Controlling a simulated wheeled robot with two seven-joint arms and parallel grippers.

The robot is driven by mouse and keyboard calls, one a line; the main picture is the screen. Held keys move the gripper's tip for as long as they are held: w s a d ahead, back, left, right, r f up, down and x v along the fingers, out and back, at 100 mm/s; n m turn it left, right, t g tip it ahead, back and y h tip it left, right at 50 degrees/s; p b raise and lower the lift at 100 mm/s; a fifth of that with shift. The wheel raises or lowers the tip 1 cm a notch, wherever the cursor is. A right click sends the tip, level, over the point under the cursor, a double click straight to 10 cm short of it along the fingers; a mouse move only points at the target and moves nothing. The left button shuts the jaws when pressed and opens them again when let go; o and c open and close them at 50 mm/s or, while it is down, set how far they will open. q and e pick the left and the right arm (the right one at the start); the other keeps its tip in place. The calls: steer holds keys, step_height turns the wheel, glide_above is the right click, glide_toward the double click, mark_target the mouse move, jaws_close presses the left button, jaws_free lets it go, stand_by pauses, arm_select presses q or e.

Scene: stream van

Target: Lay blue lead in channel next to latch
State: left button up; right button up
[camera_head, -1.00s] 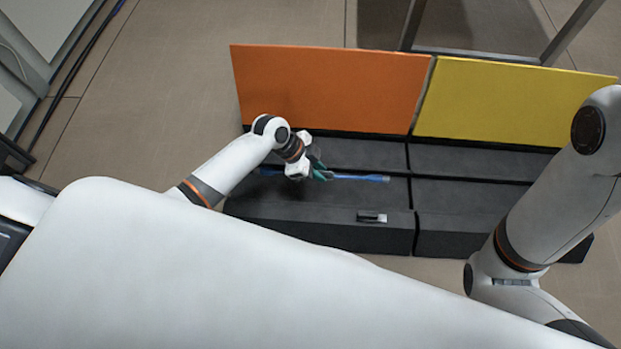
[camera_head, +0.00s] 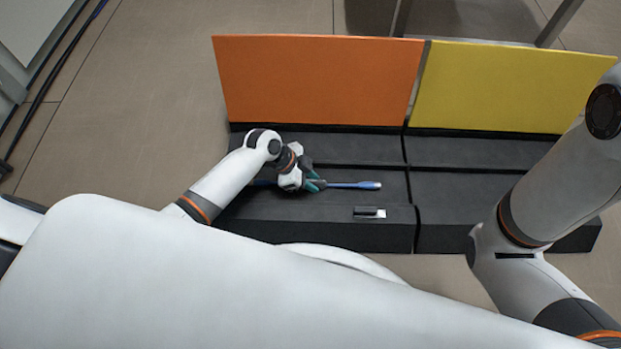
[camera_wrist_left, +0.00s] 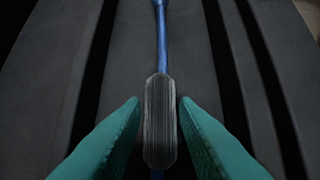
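The blue lead (camera_head: 350,185) lies lengthwise across the orange-lidded dark case, behind the silver latch (camera_head: 370,212) on its front part. In the left wrist view the lead's grey ribbed grip (camera_wrist_left: 161,120) and blue shaft (camera_wrist_left: 163,50) lie along the dark surface between two black slots. My left gripper (camera_head: 316,182) is over the lead's left part; in the wrist view its teal fingers (camera_wrist_left: 160,101) stand either side of the grip, open, with narrow gaps. Whether the lead is seated in a channel I cannot tell. My right arm shows at right; its gripper is out of view.
The orange lid (camera_head: 318,80) stands open behind the case (camera_head: 290,228). A yellow-lidded (camera_head: 500,88) dark case (camera_head: 460,190) stands close on the right. A metal frame (camera_head: 560,20) is behind them.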

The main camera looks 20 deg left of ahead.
arm_select(q)
steer(key=shift+o, duration=1.3)
